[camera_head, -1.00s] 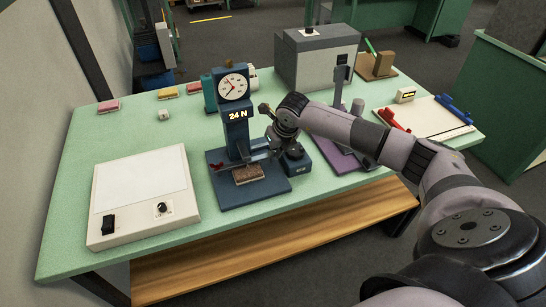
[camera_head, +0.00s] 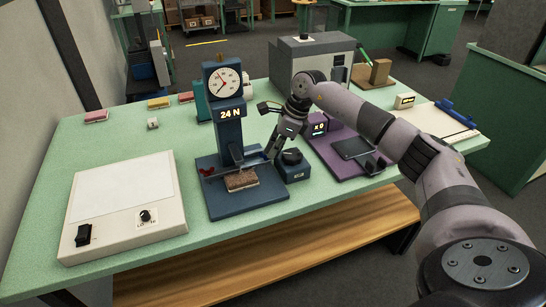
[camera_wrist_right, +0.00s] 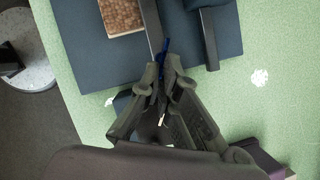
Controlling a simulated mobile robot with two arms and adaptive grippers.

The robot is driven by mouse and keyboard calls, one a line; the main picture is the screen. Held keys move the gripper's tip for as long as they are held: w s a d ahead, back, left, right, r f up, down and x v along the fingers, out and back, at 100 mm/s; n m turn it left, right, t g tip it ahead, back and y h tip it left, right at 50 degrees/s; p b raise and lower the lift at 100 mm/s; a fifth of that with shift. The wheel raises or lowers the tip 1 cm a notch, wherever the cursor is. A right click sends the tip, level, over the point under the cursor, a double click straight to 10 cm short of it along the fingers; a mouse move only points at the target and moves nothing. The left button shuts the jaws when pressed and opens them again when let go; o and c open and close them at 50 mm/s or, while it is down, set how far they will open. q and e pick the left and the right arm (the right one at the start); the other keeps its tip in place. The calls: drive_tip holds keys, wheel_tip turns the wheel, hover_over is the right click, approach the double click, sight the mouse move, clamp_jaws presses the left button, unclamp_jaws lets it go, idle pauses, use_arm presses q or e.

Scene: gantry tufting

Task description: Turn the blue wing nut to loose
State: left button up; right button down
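In the head view my right gripper (camera_head: 276,152) points down at the right side of the dark blue gauge stand (camera_head: 229,130), whose dial sits above a "24 N" readout. The wing nut is too hidden to make out there. A brown bristly block (camera_head: 241,181) lies on the stand's base. My left gripper is out of view.
A black-knobbed blue box (camera_head: 292,167) stands close right of the gripper. A purple plate (camera_head: 340,150) is further right, under my forearm. A white panel (camera_head: 124,208) lies left. A grey box (camera_head: 310,60) stands behind.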

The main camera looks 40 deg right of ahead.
drive_tip(key=shift+w+d+n+g+y+b, duration=0.15)
drive_tip(key=shift+n+g+b, duration=0.25)
drive_tip(key=shift+n, duration=0.6)
drive_tip(key=shift+w+d+n+g+y+b, duration=0.1)
drive_tip(key=shift+w+n+g+y+b, duration=0.3)
drive_tip(key=shift+n, duration=0.6)
drive_tip(key=shift+s+h, duration=0.15)
drive_tip(key=shift+h, duration=0.1)
drive_tip(key=c, duration=1.8)
unclamp_jaws()
drive_tip(key=shift+c, duration=0.2)
drive_tip(key=shift+r, duration=0.2)
drive_tip(key=v, duration=1.1)
drive_tip(key=shift+d+r, duration=0.2)
drive_tip(key=shift+r, duration=0.1)
drive_tip(key=shift+s+f, duration=0.1)
drive_tip(key=shift+s, duration=0.1)
